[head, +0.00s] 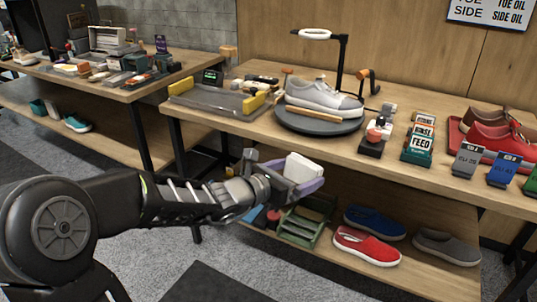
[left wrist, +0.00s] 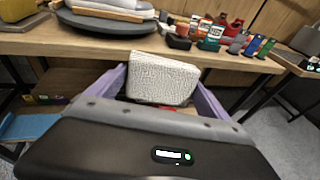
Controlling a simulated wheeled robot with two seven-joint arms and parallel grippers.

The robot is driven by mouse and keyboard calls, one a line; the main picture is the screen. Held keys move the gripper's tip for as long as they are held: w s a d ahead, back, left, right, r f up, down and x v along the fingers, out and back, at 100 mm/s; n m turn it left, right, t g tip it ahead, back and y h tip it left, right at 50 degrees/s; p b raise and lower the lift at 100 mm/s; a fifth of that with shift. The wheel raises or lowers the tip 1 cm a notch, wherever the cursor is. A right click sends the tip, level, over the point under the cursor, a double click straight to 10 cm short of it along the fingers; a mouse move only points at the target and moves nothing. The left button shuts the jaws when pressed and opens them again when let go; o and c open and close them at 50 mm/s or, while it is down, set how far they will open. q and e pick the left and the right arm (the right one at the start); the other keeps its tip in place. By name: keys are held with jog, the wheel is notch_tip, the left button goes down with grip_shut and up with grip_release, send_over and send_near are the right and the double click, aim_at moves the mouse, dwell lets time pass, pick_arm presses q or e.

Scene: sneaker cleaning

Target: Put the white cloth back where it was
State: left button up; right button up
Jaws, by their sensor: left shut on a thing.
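The white cloth (head: 304,168) is a folded, textured pad, and it also shows in the left wrist view (left wrist: 163,80). My left gripper (head: 296,178) is shut on it, with its purple fingers on both sides of the cloth in the left wrist view. The gripper holds the cloth in the air in front of the workbench, below the level of its top and above the lower shelf. My right gripper is in neither view.
A white sneaker (head: 322,98) sits on a dark round turntable (head: 317,124) on the workbench (head: 215,117). Red shoes (head: 497,138) and several small labelled blocks stand at the right. The lower shelf holds a green crate (head: 303,222), a red shoe (head: 365,246), a blue shoe (head: 374,222) and a grey shoe (head: 446,247).

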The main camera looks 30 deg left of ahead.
pick_arm(q)
jog(key=shift+m+g+h, duration=0.4)
jog(key=shift+m+h, duration=0.2)
jog(key=shift+h, duration=0.1)
jog(key=d+f, duration=0.1)
jog(key=d+f+p, duration=0.2)
jog(key=d, duration=0.1)
jog(key=shift+w, duration=0.25)
jog(key=s+d+f+m+g+h+p, duration=0.1)
jog(key=s+f+m+g+h+p, duration=0.1)
jog(key=s+p, duration=0.3)
jog(key=s+d+f+m+g+h+p, duration=0.2)
jog(key=s+m+g+h+p, duration=0.1)
jog(key=s+m+h+p, duration=0.1)
jog(key=shift+s+d+f+m+h+p, duration=0.25)
jog(key=shift+s+h+p, duration=0.25)
jog(key=shift+s+p, duration=0.6)
